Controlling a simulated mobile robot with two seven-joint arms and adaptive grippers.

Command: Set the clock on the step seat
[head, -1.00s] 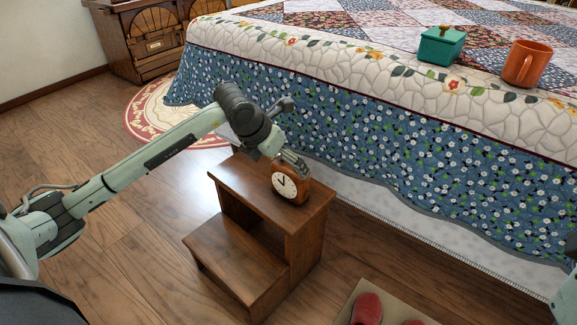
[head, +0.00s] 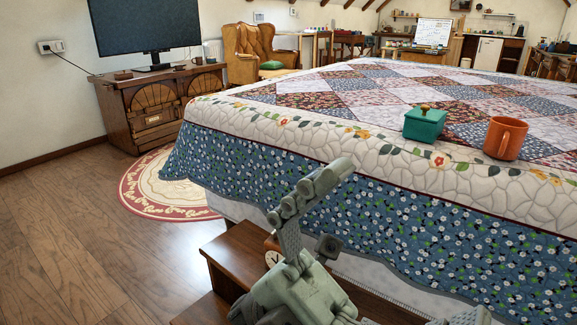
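The wooden clock (head: 272,257) with a pale round face stands on the brown step seat (head: 235,252), on its upper step. My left gripper (head: 309,200) rises from the bottom of the head view, in front of the step seat. It hides the right part of the clock and much of the upper step. A gap between gripper and clock cannot be judged from here. Whether its fingers are open or shut is unclear. My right gripper cannot be made out.
The bed with a patchwork quilt (head: 340,150) fills the right side, with a green box (head: 424,123) and an orange mug (head: 505,138) on it. A round rug (head: 165,195) lies behind the step seat. The wooden floor (head: 90,250) at left is clear.

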